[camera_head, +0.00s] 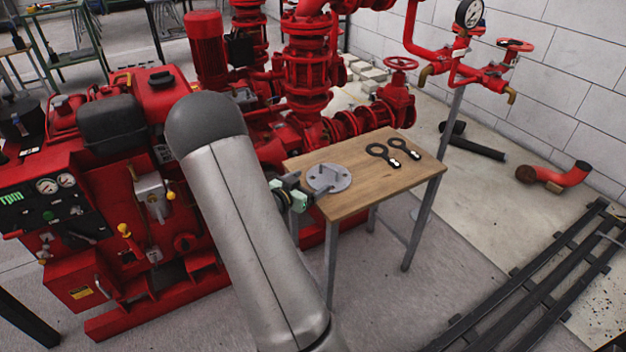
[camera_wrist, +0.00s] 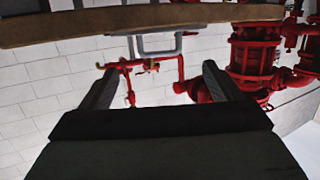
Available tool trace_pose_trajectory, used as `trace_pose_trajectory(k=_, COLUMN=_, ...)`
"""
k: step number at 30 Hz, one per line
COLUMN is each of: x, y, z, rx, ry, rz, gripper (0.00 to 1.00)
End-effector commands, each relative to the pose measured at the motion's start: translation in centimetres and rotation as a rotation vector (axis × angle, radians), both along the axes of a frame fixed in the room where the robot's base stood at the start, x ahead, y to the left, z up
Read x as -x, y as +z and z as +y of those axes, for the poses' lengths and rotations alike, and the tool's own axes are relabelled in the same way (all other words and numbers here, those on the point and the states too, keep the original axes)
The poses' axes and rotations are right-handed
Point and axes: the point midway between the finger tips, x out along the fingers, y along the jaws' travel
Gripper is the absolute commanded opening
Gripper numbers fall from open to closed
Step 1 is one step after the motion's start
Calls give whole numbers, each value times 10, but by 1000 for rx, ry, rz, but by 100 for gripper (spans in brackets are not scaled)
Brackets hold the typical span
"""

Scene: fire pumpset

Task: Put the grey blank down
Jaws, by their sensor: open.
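The grey blank (camera_head: 340,181) is a round flat disc with upright parts on it, and it lies on the wooden table (camera_head: 372,194) near its left edge. My gripper (camera_head: 311,190) is beside the blank, low over the table's left edge, and partly overlaps it in the head view. In the wrist view the picture looks upside down. There my gripper's two fingers (camera_wrist: 157,75) are spread apart with nothing clamped between them. A grey U-shaped handle on the blank (camera_wrist: 160,53) shows beyond and between the fingertips, against the table edge (camera_wrist: 60,28).
Two dark ring-ended tools (camera_head: 385,155) lie at the table's back. The red pumpset (camera_head: 150,200) stands left and behind. Red pipes with a gauge (camera_head: 469,13) rise behind the table. The table's front right is clear. Dark rails (camera_head: 550,280) lie on the floor at right.

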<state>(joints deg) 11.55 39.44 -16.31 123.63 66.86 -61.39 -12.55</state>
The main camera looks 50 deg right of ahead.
Motion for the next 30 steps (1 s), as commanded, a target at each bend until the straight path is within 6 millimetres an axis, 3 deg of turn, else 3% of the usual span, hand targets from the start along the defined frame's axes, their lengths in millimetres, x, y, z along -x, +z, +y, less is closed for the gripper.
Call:
trace_pose_trajectory(k=6, x=-3, y=1, z=7, rx=-18, ry=17, rz=-6, gripper=85)
trace_pose_trajectory(k=8, x=-13, y=1, z=16, rx=-64, ry=64, rz=-19, gripper=85)
trace_pose_trajectory(k=10, x=-34, y=2, z=40, rx=-167, ry=173, rz=-35, gripper=85)
trace_pose_trajectory(k=11, x=-45, y=3, z=55, rx=-227, ry=238, rz=-42, gripper=85)
trace_pose_trajectory(k=14, x=-76, y=10, z=131, rx=-460, ry=509, rz=-19, gripper=85)
trace_pose_trajectory(k=15, x=-80, y=14, z=170, rx=-559, ry=627, rz=16, gripper=85)
trace_pose_trajectory(k=17, x=-74, y=21, z=228, rx=-694, ry=796, rz=99, gripper=85)
trace_pose_trajectory(k=18, x=-61, y=26, z=264, rx=-774, ry=897, rz=174, gripper=85)
trace_pose_trajectory(k=20, x=-31, y=34, z=312, rx=-872, ry=1034, rz=312, gripper=85)
trace_pose_trajectory(k=21, x=-6, y=39, z=337, rx=-924, ry=1106, rz=416, gripper=85)
trace_pose_trajectory(k=23, x=35, y=45, z=364, rx=-978, ry=1185, rz=582, gripper=85)
trace_pose_trajectory(k=24, x=62, y=48, z=374, rx=-999, ry=1216, rz=689, gripper=85)
trace_pose_trajectory(k=27, x=119, y=56, z=384, rx=-1022, ry=1243, rz=921, gripper=85)
trace_pose_trajectory(k=30, x=155, y=61, z=381, rx=-1021, ry=1231, rz=1074, gripper=85)
